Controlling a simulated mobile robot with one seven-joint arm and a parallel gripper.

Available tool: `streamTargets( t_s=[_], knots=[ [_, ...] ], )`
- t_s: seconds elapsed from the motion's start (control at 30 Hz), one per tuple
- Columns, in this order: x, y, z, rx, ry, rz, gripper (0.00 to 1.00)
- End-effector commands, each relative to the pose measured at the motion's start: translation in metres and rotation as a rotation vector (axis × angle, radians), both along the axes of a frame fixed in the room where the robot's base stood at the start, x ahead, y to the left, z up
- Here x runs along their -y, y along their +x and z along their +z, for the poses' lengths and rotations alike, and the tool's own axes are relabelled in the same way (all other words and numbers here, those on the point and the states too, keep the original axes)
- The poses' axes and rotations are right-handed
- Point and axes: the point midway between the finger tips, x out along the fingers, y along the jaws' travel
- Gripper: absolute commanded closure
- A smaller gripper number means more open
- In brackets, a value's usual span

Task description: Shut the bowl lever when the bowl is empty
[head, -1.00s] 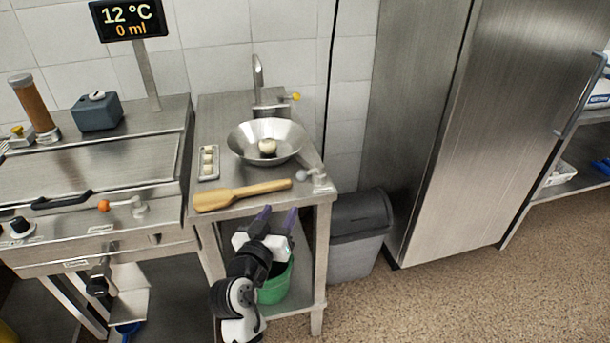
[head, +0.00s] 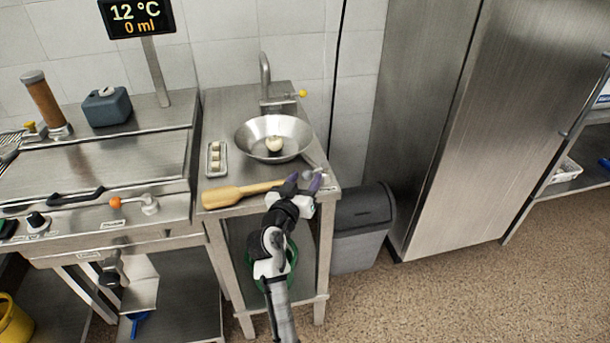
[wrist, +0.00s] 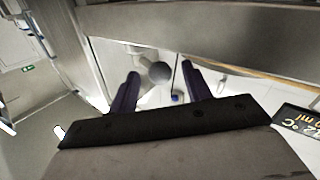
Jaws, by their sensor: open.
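The steel bowl (head: 248,132) sits on the small steel counter in the head view. It is not empty: a pale round lump (head: 275,144) lies in it. The bowl lever, with a grey ball knob (head: 308,174), is at the counter's front right corner, partly hidden by my gripper. My gripper (head: 304,180) is open at that corner, its purple fingers around the lever's knob. In the wrist view, the round grey knob (wrist: 158,72) shows between the two spread fingers; I cannot tell whether they touch it.
A wooden paddle (head: 240,194) lies along the counter's front edge, just left of my gripper. A small tray (head: 216,172) with pale pieces is left of the bowl. A tap (head: 265,75) stands behind. A grey bin (head: 362,225) stands right of the counter.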

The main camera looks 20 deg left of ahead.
Motion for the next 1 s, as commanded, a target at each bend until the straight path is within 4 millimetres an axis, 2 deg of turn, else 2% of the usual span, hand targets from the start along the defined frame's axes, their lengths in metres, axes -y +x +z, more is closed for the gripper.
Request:
streamTargets(
  t_s=[0.37, 0.73, 1.0],
  knots=[
    [0.0006, 0.0063, -0.0001, 0.0, 0.0, -0.001, 0.51],
    [0.0004, 0.006, 0.0, 0.0, 0.0, -0.001, 1.0],
    [-0.0019, 0.0073, -0.003, 0.002, 0.0, -0.015, 1.0]
  ],
)
